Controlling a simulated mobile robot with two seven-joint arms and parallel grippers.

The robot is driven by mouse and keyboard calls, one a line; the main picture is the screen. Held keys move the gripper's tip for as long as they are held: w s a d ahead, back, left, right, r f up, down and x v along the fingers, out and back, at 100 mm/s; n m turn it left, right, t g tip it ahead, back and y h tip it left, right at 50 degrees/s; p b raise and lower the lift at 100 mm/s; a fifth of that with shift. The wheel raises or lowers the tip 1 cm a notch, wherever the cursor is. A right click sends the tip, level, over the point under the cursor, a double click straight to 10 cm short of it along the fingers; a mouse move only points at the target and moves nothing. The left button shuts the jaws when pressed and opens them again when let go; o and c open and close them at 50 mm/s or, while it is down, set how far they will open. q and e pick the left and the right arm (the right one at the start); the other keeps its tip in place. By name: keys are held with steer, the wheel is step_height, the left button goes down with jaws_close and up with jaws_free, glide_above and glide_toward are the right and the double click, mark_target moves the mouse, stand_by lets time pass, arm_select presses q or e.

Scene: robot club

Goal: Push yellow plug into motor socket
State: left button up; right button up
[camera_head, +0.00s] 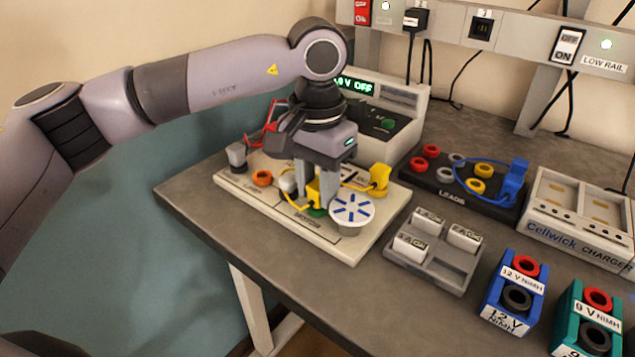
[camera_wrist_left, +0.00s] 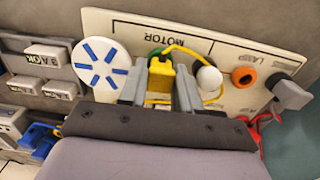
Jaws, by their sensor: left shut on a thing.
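My left gripper (camera_head: 314,203) points down over the cream board and is shut on a yellow plug (camera_head: 312,192). In the left wrist view the yellow plug (camera_wrist_left: 159,84) sits between the two grey fingers of my left gripper (camera_wrist_left: 160,88). A green socket ring (camera_wrist_left: 156,52) shows at the plug's end, in the part marked MOTOR; in the head view the green socket (camera_head: 318,211) is mostly hidden below the plug. I cannot tell how deep the plug is. The motor's white disc with blue marks (camera_head: 351,208) is beside the fingers. My right gripper is out of view.
A second yellow plug (camera_head: 379,178) stands at the board's right end. A power supply (camera_head: 385,125) stands behind. A yellow cable crosses the board.

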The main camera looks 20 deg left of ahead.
arm_select(q)
steer(key=shift+f, duration=0.25)
stand_by(0.3)
steer(key=o, duration=1)
steer(key=shift+a, duration=0.1)
steer(key=shift+o, duration=0.2)
steer(key=shift+s+d, duration=0.15)
steer(key=shift+d, duration=0.05)
step_height(320, 180, up, 6)
steer(key=shift+f, duration=0.1)
steer(key=shift+w+a+r, duration=0.2)
steer(key=shift+r, duration=0.45)
steer(key=shift+s, duration=0.1)
